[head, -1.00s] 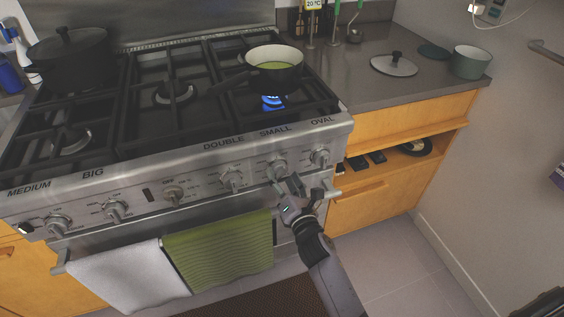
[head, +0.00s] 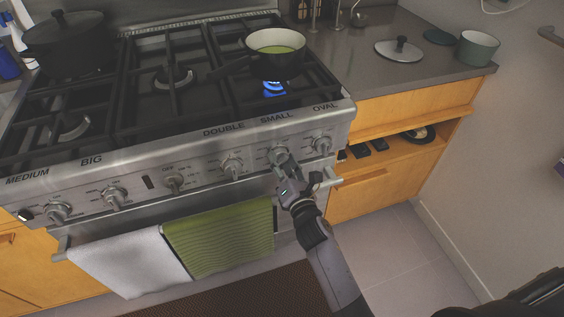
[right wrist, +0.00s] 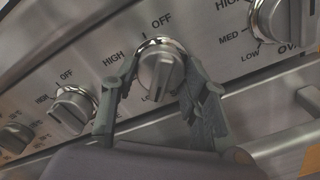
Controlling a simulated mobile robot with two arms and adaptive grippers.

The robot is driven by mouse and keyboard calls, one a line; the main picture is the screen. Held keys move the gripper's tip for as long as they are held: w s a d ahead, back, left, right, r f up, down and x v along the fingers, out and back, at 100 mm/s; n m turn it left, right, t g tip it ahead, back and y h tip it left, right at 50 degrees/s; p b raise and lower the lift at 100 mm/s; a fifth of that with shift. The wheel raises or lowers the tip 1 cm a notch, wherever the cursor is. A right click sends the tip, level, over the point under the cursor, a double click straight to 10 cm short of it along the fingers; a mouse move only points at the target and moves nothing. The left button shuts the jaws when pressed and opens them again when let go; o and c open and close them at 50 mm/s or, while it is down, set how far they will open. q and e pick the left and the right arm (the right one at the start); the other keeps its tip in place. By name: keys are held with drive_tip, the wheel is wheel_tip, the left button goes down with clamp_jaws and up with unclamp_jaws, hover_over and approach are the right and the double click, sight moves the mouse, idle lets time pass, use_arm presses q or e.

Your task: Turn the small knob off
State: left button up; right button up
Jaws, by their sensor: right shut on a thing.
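The small knob (head: 278,156) is on the stove's front panel below the "SMALL" label, between the double knob (head: 232,167) and the oval knob (head: 321,144). My right gripper (head: 286,168) is at the small knob. In the right wrist view its fingers (right wrist: 160,76) are shut on the small knob (right wrist: 158,68), one on each side. The OFF and HIGH marks show above and left of it; the exact setting is hard to read. A blue flame (head: 274,88) burns under the white-rimmed pan (head: 276,66). My left gripper is out of view.
The oven handle, with a white towel (head: 130,265) and a green towel (head: 220,240), runs below the knobs. A black pot (head: 65,45) stands at the back left. A lid (head: 399,51) and a grey-green pot (head: 477,48) are on the right counter. The floor to the right is clear.

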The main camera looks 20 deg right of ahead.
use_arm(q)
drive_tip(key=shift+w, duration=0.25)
use_arm(e)
drive_tip(key=c, duration=0.3)
